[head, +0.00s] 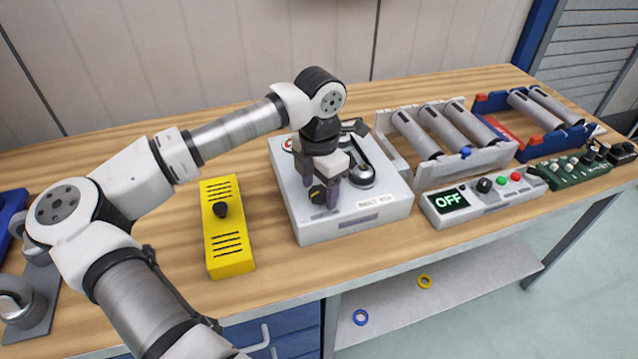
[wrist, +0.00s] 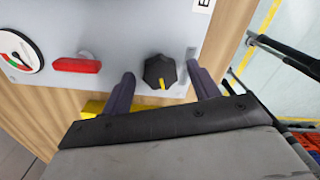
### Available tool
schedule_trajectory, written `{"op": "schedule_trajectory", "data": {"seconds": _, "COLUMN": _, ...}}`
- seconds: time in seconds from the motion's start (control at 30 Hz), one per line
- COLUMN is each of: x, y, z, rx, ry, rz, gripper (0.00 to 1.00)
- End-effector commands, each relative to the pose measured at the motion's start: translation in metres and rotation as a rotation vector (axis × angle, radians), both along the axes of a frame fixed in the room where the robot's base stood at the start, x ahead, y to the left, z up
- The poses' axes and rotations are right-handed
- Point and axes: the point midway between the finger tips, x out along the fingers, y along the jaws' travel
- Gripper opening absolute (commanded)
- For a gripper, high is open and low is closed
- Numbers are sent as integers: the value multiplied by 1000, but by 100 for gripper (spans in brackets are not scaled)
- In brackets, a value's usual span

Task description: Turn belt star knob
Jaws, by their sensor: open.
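A dark knob (head: 316,193) with a yellow mark sits on the grey box (head: 365,220); it also shows in the wrist view (wrist: 160,73). My gripper (head: 326,192) is open and points down over the box. In the wrist view its fingertips (wrist: 161,68) stand on either side of this knob, with a gap visible at each side. Whether they reach down to the knob's height is hard to tell. A small blue knob (head: 465,152) is on the front of the grey roller frame (head: 470,167), far from my gripper. Which one the task calls the belt star knob is not labelled.
The grey box also carries a red part (wrist: 78,65) and a round gauge (wrist: 18,50). A yellow box (head: 230,255) with a black knob stands left. A controller (head: 480,205) reading OFF is at right. Another roller unit (head: 563,140) stands beyond.

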Motion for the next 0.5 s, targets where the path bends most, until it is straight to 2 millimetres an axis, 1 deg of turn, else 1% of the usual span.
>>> {"op": "schedule_trajectory", "data": {"seconds": 0.07, "x": 0, "y": 0, "z": 0, "rx": 0, "ry": 0, "rz": 0, "gripper": 61}}
{"op": "schedule_trajectory", "data": {"seconds": 0.1, "x": 0, "y": 0, "z": 0, "rx": 0, "ry": 0, "rz": 0, "gripper": 58}}
{"op": "schedule_trajectory", "data": {"seconds": 0.4, "x": 0, "y": 0, "z": 0, "rx": 0, "ry": 0, "rz": 0, "gripper": 19}}
{"op": "schedule_trajectory", "data": {"seconds": 0.43, "x": 0, "y": 0, "z": 0, "rx": 0, "ry": 0, "rz": 0, "gripper": 16}}
{"op": "schedule_trajectory", "data": {"seconds": 0.5, "x": 0, "y": 0, "z": 0, "rx": 0, "ry": 0, "rz": -1, "gripper": 16}}
